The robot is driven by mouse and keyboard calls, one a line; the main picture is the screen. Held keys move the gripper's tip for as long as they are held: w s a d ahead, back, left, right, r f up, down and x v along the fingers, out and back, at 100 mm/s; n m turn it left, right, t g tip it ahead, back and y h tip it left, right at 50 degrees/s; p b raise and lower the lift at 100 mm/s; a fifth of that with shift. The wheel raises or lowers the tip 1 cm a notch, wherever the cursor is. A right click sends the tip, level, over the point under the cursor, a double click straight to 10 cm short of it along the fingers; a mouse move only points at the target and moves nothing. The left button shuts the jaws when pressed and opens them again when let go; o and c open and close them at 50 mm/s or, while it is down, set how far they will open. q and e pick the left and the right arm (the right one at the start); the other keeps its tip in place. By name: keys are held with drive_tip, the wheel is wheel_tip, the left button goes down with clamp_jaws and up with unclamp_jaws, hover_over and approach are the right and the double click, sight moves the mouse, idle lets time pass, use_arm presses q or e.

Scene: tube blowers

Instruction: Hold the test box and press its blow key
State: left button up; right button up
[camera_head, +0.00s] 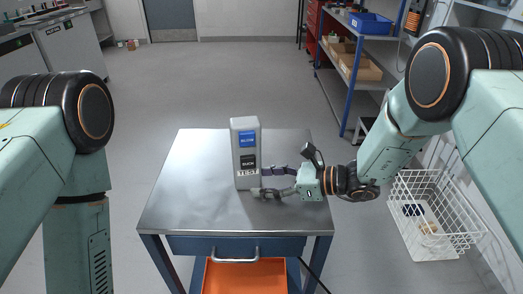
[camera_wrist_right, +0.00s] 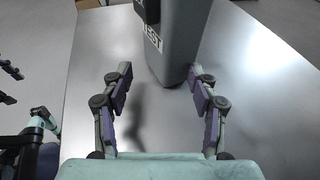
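The test box (camera_head: 245,155) is a tall grey box standing upright on the metal table. Its front has a blue panel (camera_head: 247,139), a dark panel below it and a "TEST" label at the bottom. I cannot make out a separate blow key. My right gripper (camera_head: 259,181) is open at the box's lower right side. In the right wrist view the box (camera_wrist_right: 178,45) stands just ahead of the spread fingers, nearer the right finger, and its top is cut off. Contact is not clear. Part of what looks like my left gripper (camera_wrist_right: 10,83) shows at the wrist view's left edge.
A white wire basket (camera_head: 435,215) stands on the floor at right. A shelf with bins (camera_head: 360,65) stands at the back right.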

drive_tip(key=shift+c, duration=0.5)
clamp_jaws()
drive_tip(key=c, duration=1.1)
unclamp_jaws()
drive_tip(key=o, duration=1.5)
drive_tip(key=shift+o, duration=0.2)
